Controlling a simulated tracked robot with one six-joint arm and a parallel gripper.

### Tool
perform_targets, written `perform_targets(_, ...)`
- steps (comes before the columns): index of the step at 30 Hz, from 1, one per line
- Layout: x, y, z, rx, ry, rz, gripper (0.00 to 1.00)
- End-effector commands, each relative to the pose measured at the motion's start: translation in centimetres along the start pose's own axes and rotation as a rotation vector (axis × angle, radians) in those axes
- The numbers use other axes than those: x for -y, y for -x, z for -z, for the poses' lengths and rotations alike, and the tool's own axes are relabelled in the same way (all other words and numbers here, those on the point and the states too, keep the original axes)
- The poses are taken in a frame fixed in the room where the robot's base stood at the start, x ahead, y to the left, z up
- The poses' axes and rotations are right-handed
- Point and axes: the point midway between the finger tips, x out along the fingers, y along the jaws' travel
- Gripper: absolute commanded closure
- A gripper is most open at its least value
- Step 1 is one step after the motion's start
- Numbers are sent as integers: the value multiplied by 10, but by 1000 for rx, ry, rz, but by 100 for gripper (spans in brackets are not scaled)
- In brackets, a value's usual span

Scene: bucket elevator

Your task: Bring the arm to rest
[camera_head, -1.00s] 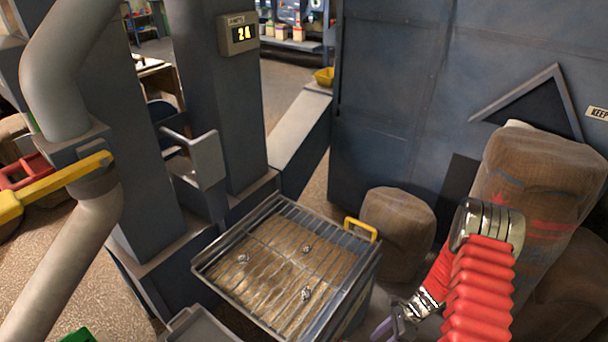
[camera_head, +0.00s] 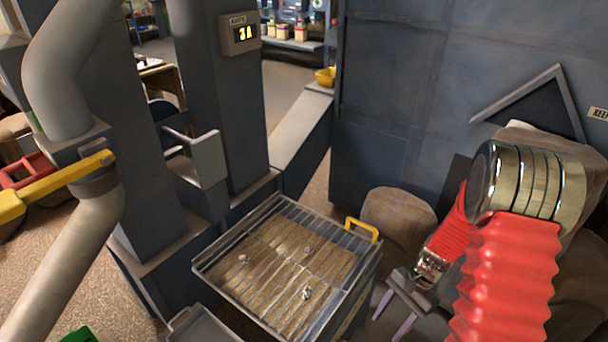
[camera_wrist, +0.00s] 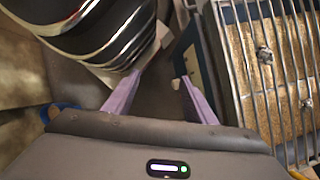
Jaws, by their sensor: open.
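My arm (camera_head: 508,265), with red ribbed sleeves and a shiny metal joint, reaches in from the lower right in the head view. My gripper (camera_head: 388,318) is low at its end, to the right of the barred hopper, with two pale purple fingers pointing down. In the wrist view my gripper (camera_wrist: 155,92) has its fingers spread apart, with nothing between them. Nothing is held.
A grated hopper (camera_head: 228,283) of grain with several small metal lumps stands left of my gripper. Its grate (camera_wrist: 270,88) shows right in the wrist view. A sack (camera_head: 395,215) stands behind. A yellow lever (camera_head: 50,187) is at left.

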Motion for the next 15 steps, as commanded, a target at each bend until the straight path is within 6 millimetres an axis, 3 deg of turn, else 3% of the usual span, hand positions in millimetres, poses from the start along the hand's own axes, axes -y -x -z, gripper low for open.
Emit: perform_targets(15, -6, 75, -52, -130, 306, -36, 49)
